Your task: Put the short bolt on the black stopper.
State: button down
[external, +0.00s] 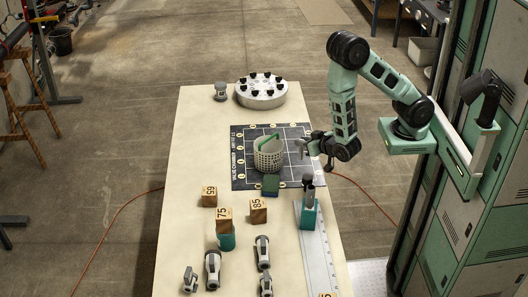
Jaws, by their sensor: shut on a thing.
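My gripper (322,148) is above the right edge of the dark mat, right of the perforated basket. It is shut on a small grey piece (301,146), which sticks out to the left; it may be the short bolt, but it is too small to be sure. A dark upright cylinder with a grey top (309,188) stands on a green block (308,215) in front of my gripper. I cannot tell whether this or one of the small black pieces on the round white disc (262,98) is the black stopper.
A light perforated basket (268,158) with a green handle stands on the dark mat (241,180). Numbered wooden blocks (258,211) and several grey fittings (212,268) are nearer the front. A ruler (318,262) lies at the right. The table's (190,150) left strip is clear.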

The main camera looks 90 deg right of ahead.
jog(key=shift+m+g+h, duration=0.7)
jog(key=shift+m+g, duration=0.1)
jog(key=shift+m, duration=0.1)
jog(key=shift+s+f+p, duration=0.15)
jog(key=shift+s+f, duration=0.35)
jog(key=shift+f, duration=0.95)
jog(key=shift+s+f+p, duration=0.2)
jog(key=shift+s+f, duration=0.3)
jog(key=shift+f, duration=0.9)
jog(key=shift+s+f+p, duration=0.15)
jog(key=shift+s+f, duration=0.35)
jog(key=shift+f, duration=0.95)
jog(key=shift+f, duration=0.15)
jog(key=c, duration=1.3)
grip_release()
jog(key=shift+o, duration=0.2)
jog(key=shift+r, duration=0.2)
jog(key=b+v, duration=0.3)
jog(key=v, duration=0.9)
